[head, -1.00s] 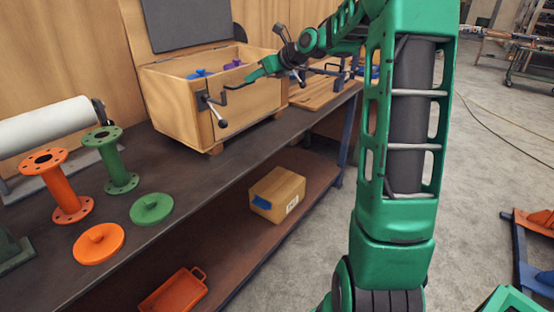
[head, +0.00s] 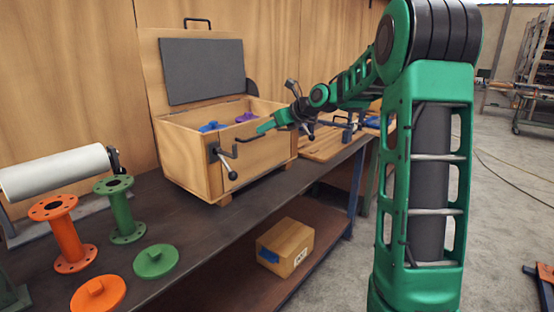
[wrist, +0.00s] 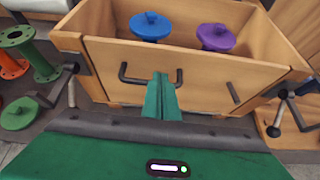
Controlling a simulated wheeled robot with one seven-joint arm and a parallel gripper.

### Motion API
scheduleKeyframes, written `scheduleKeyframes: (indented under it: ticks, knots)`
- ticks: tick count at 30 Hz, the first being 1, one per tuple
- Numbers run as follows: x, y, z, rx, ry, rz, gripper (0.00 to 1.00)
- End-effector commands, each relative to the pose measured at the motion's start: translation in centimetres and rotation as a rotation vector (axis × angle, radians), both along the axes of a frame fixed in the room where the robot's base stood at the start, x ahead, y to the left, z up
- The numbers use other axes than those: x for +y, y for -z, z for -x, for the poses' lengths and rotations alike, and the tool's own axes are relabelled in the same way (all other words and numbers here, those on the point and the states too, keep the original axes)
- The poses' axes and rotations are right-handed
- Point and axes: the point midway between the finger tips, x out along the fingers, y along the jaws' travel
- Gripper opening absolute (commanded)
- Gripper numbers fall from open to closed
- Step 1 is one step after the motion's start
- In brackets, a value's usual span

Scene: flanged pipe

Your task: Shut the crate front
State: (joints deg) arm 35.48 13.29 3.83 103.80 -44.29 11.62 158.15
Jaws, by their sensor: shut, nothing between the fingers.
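The wooden crate (head: 187,158) stands on the bench with its lid (head: 202,70) raised. Its front panel (wrist: 200,75) bears a dark bar handle (wrist: 128,76) and looks roughly upright. I cannot tell whether it is flush with the frame. A lever latch (head: 228,168) hangs at the front's left side, and another latch (wrist: 278,118) is at the right. My gripper (wrist: 162,98) is shut and empty. Its green fingers overlap the middle of the handle in the wrist view; contact is unclear. A blue lidded part (wrist: 150,26) and a purple one (wrist: 216,37) are inside.
Orange (head: 66,235) and green (head: 121,208) flanged pipes stand left of the crate, with round orange (head: 98,295) and green (head: 156,260) covers near the bench edge. A white roll (head: 55,172) lies behind. A cardboard box (head: 285,246) sits on the lower shelf.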

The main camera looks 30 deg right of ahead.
Motion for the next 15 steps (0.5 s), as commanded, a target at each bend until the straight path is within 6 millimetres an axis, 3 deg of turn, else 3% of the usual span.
scheduleKeyframes:
  ticks: [2,9,15]
  knots:
    - [-0.2,-0.4,0.9,-0.001,-0.004,0.0,0.0]
    - [-0.4,-5.6,1.0,-0.003,-0.003,0.003,0.0]
    - [-0.5,-8.8,1.2,-0.003,-0.002,0.001,0.0]
